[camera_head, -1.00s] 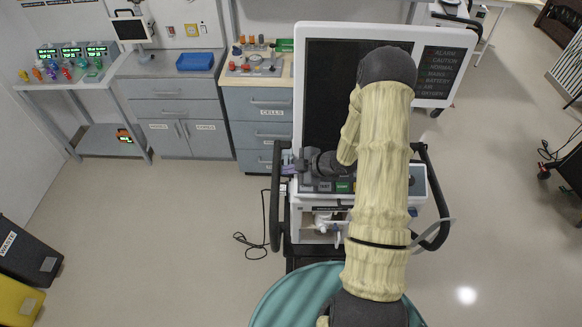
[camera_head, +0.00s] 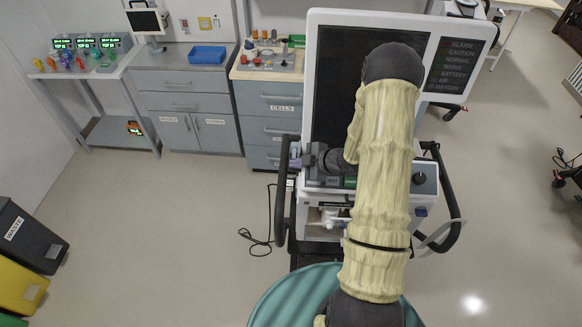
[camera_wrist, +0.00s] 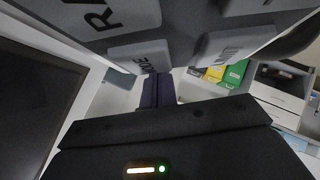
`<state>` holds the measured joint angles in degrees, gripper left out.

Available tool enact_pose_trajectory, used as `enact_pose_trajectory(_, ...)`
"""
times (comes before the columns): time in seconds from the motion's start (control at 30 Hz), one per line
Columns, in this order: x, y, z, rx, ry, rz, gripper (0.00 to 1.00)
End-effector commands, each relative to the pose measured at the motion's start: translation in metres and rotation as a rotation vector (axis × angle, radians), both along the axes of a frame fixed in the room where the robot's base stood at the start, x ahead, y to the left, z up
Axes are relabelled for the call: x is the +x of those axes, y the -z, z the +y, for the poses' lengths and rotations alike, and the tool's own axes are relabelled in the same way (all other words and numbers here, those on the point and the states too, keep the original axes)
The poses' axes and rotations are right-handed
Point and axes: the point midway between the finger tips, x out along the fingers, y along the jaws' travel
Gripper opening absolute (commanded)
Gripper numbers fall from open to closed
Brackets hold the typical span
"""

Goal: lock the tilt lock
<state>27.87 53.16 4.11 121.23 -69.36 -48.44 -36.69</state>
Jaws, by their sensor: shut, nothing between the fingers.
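The ventilator has a large tilted screen (camera_head: 338,85) above a control panel with labelled grey keys (camera_wrist: 140,57). A small purple part (camera_head: 295,153), possibly the tilt lock, shows at the panel's left edge. My gripper (camera_head: 308,160) is shut and empty, low in front of the screen, pointing left close to that part. In the wrist view my gripper's dark body fills the bottom. My arm hides much of the screen and panel.
Black side handles (camera_head: 283,195) flank the ventilator, the right one (camera_head: 452,205) beside my arm. A cable (camera_head: 262,240) lies on the floor at left. Drawer cabinets (camera_head: 268,115) stand behind. Waste bins (camera_head: 30,240) are at far left.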

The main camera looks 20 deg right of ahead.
Motion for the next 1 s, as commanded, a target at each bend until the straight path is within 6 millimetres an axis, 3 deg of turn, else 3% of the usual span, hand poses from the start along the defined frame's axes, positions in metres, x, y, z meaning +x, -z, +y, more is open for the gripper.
enact_pose_trajectory(0.03,0.000,0.007,-0.006,-0.007,0.012,0.003,0.00)
enact_pose_trajectory(0.57,-0.002,0.011,-0.008,-0.009,0.018,0.015,0.00)
enact_pose_trajectory(1.0,-0.001,-0.007,-0.007,-0.008,0.014,0.009,0.00)
